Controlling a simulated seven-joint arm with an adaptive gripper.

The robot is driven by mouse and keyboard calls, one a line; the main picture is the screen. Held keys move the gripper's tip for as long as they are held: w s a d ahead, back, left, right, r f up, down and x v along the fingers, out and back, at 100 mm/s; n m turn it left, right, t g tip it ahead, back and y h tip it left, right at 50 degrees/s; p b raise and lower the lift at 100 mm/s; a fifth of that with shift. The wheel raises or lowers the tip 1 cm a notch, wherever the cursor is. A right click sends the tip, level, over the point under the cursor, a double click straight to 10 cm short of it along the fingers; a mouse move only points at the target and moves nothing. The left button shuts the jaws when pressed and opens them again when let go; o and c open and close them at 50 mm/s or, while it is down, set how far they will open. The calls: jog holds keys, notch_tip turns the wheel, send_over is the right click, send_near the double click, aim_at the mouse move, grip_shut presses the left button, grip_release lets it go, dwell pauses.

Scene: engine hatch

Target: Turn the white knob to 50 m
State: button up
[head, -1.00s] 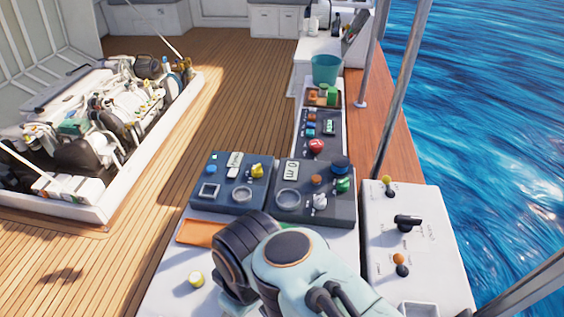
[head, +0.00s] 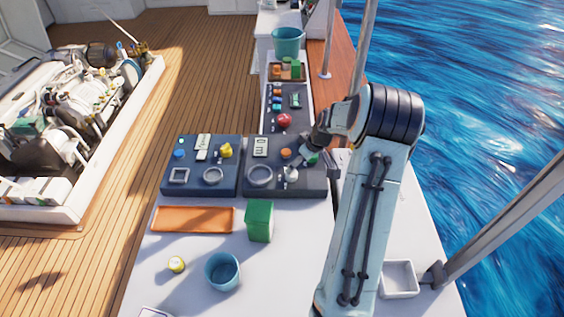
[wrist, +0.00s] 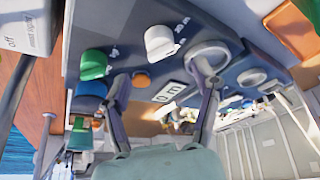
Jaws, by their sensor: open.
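The white knob (head: 291,174) sits at the front of the dark right-hand console panel (head: 315,186). In the wrist view the white knob (wrist: 160,42) lies just beyond and between my spread fingertips; I cannot tell whether they touch it. My gripper (head: 298,163) comes down over the panel from the right; it also shows in the wrist view (wrist: 162,76), open and empty. A display (wrist: 170,92) on the panel appears to read 0 m. Small scale marks stand by the knob, one seemingly 200 m. The knob's exact pointing is unclear.
Close by are an orange button (wrist: 141,79), a green knob (wrist: 94,64), a blue knob (wrist: 91,90) and a round gauge (wrist: 209,55). A green box (head: 259,222), a blue cup (head: 222,271) and an orange tray (head: 193,219) stand on the white counter in front.

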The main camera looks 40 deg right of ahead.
jog(key=x, duration=0.6)
jog(key=shift+f, duration=0.15)
jog(key=shift+a, duration=0.1)
jog(key=c, duration=1.1)
